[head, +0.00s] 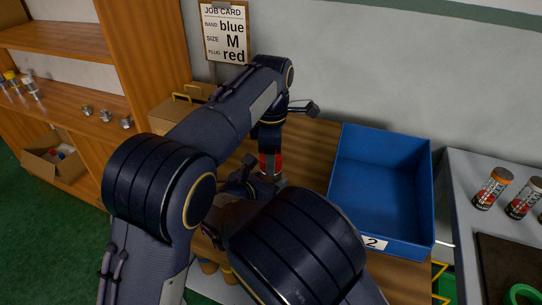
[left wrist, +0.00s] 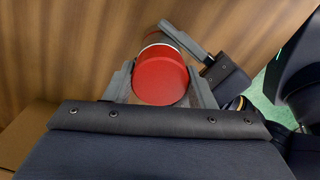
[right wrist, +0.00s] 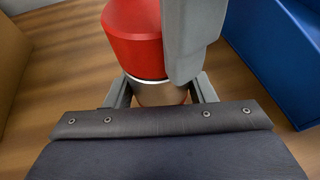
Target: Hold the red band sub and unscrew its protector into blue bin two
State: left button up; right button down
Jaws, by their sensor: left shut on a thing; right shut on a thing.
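The sub's red protector (right wrist: 133,32) sits on top of its bare metal body (right wrist: 158,94), with a pale ring at the joint. The sub stands about upright over the wooden table. My left gripper (left wrist: 160,88) comes down from above and is shut on the red protector (left wrist: 158,80). My right gripper (right wrist: 160,90) is shut around the metal body below. The red part also shows in the head view (head: 270,163), between the two grippers. Most of the sub is hidden there by my arms. Blue bin two (head: 342,180), labelled 2, stands empty to the right.
A cardboard box (head: 165,118) sits behind my left arm. Shelves with small metal parts (head: 104,115) stand at the left.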

pick_arm(q)
jog(key=shift+n, duration=0.3)
jog(key=shift+r, duration=0.2)
dwell(0.3)
jog(key=shift+r, duration=0.9)
jog(key=shift+r, duration=2.05)
pick_arm(e)
jog(key=c, duration=0.6)
grip_release()
jog(key=shift+o, duration=0.2)
pick_arm(q)
jog(key=shift+r, duration=0.1)
pick_arm(e)
jog(key=shift+s+a+r, duration=0.1)
